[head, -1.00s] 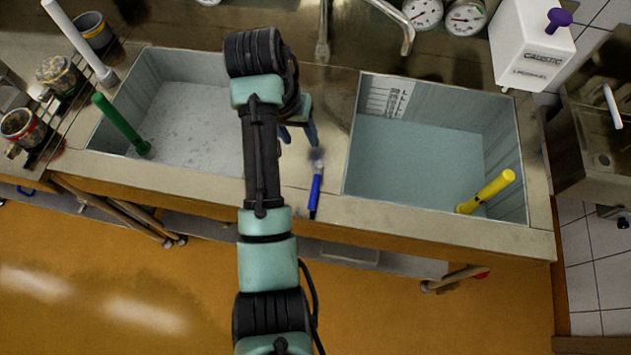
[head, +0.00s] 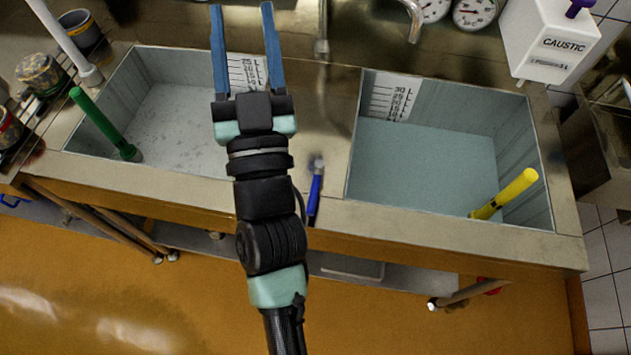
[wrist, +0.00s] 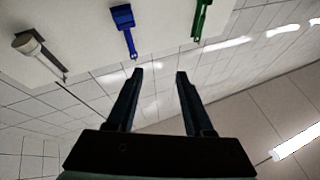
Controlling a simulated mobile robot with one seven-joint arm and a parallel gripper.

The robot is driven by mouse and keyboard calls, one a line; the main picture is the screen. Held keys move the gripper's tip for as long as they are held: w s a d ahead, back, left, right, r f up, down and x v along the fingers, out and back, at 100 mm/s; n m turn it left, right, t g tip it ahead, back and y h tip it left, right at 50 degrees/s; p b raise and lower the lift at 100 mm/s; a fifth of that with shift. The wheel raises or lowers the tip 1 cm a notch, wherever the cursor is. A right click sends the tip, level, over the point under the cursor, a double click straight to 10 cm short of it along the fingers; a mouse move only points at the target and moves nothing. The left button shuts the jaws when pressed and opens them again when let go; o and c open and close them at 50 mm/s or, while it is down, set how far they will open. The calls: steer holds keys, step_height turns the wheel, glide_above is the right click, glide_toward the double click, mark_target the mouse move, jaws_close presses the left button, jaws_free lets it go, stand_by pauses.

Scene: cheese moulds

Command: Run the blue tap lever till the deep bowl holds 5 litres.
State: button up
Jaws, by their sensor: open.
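My gripper (head: 243,8) is open and empty, raised over the left bowl (head: 150,172), its fingers pointing to the top edge. In the wrist view my open gripper (wrist: 160,72) has nothing between its fingers. There, a blue lever-like piece (wrist: 124,18) hangs at the top, left of a green one (wrist: 200,18); both are apart from the fingers. The right bowl (head: 440,207) has a smooth blue-grey surface inside. Both bowls show printed scales; which is deeper is unclear.
A chrome spout (head: 414,15) and gauges (head: 476,12) are at the back. A white caustic box (head: 553,45) stands back right. Tins (head: 40,74) stand at left.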

steer(key=s+d+f+m+g+h+b, duration=0.1)
steer(key=s+f+m+g+h+b, duration=0.2)
steer(key=f, duration=1.6)
steer(key=m+g+h, duration=0.2)
steer(key=g+h, duration=0.1)
steer(key=h, duration=0.1)
glide_toward(318, 173)
steer(key=w, duration=0.2)
steer(key=w+d, duration=0.1)
steer(key=w, duration=0.2)
steer(key=w+f, duration=0.1)
steer(key=w, duration=0.1)
steer(key=shift+w+d, duration=0.2)
steer(key=shift+w, duration=0.05)
jaws_close()
